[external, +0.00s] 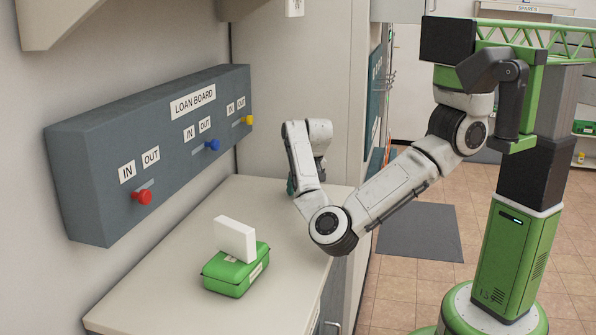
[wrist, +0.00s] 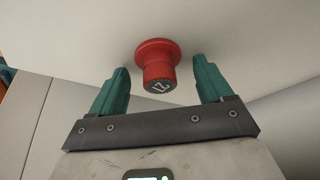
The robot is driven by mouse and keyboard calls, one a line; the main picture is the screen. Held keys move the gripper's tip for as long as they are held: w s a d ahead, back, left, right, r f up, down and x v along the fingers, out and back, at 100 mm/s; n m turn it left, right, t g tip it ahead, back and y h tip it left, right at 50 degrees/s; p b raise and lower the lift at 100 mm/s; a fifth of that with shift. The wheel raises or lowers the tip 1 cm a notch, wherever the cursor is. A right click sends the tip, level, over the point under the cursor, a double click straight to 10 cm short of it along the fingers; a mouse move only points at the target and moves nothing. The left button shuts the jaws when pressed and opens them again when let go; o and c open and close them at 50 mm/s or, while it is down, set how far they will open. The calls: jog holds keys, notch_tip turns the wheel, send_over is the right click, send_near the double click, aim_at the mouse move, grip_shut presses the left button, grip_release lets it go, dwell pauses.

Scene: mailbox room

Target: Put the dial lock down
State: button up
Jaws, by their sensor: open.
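The dial lock appears to be the red round piece (wrist: 158,72) in the wrist view, with a wide flange, a narrower barrel and a pale mark on its dark end face. Its flange is against a pale surface. My gripper (wrist: 160,64) is open, with one teal finger on each side of the red piece and a visible gap on both sides. In the external view my gripper (external: 291,186) is low at the far end of the counter (external: 180,270), mostly hidden by my wrist. The red piece cannot be seen there.
A green case (external: 232,278) with a white block (external: 235,240) on top stands on the near part of the counter. The grey loan board (external: 85,165) with red, blue and yellow knobs hangs on the left wall. The counter between case and gripper is clear.

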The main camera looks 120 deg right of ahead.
jog(key=p+v, duration=0.1)
jog(key=v, duration=1.1)
jog(key=shift+r, duration=0.2)
